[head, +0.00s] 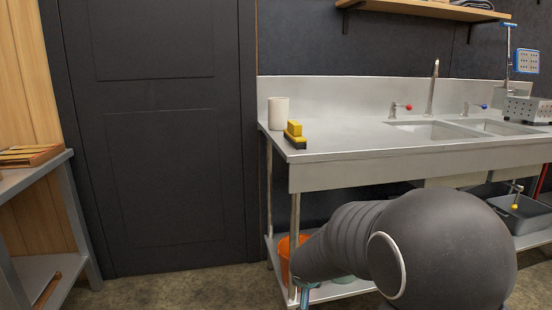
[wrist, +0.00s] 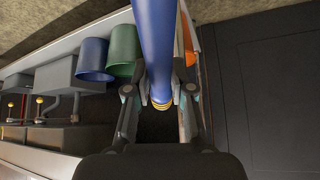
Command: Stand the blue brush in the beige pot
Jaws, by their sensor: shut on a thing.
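The beige pot (head: 278,113) stands upright on the left end of the steel counter in the head view. My gripper (wrist: 160,92) is shut on the blue brush (wrist: 155,40) in the wrist view. The brush is a long blue shaft with a yellow banded end that shows between the fingers. In the head view my dark arm reaches low, below the counter's left end, and largely hides the gripper. The pot is above and apart from it, and does not show in the wrist view.
A yellow and black block-like thing (head: 295,136) sits just right of the pot. The counter (head: 340,140) has sinks and taps further right. An orange bucket (head: 284,256) stands on the lower shelf. Blue (wrist: 94,60) and green (wrist: 123,50) containers are near the gripper.

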